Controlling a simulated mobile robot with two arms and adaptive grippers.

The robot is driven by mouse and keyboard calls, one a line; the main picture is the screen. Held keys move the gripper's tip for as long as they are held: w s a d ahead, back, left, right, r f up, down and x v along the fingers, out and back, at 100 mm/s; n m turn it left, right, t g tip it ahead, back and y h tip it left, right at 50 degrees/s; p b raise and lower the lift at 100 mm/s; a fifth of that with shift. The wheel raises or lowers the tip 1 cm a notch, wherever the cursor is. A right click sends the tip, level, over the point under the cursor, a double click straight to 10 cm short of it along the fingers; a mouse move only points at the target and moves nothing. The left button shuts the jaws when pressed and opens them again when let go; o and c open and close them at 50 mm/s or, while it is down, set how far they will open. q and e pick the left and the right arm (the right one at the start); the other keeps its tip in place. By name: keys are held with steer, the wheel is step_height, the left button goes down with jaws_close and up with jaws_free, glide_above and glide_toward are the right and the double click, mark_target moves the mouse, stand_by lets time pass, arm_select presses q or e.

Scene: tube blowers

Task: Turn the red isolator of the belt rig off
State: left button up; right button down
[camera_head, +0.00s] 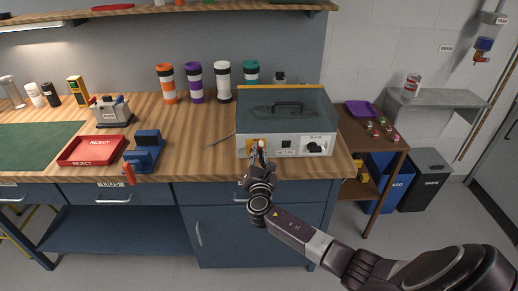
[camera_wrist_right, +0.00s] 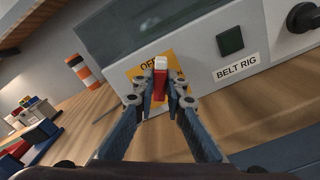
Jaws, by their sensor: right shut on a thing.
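The belt rig (camera_head: 308,144) is a pale box with a dark see-through lid and a handle on top, at the right end of the workbench. Its front has a yellow plate (camera_wrist_right: 181,68) with partly hidden lettering, a dark square button and a black knob. The red isolator (camera_wrist_right: 159,84), with a whitish end, stands in front of the yellow plate. My right gripper (camera_head: 257,152) is at the left of the rig's front, and in the wrist view its fingers (camera_wrist_right: 160,92) are shut on the isolator from both sides. My left gripper is not in view.
A red reject tray (camera_head: 72,160) and a blue vise (camera_head: 147,143) stand left on the bench. Several coloured tubes stand behind, near the wall. A wooden side table (camera_head: 352,122) and bins are at the right. Bench top left of the rig is mostly clear.

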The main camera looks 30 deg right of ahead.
steer(key=n, duration=0.1)
steer(key=n+p, duration=0.1)
steer(key=shift+w+a+r+n, duration=0.1)
steer(key=shift+a+r+n, duration=0.05)
steer(key=shift+n, duration=0.25)
steer(key=shift+a+n+p, duration=0.15)
steer(key=shift+n+p, duration=0.75)
steer(key=shift+n, duration=0.7)
steer(key=c, duration=2)
jaws_free()
steer(key=shift+w, duration=0.1)
steer(key=shift+o, duration=0.2)
steer(key=v, duration=1.2)
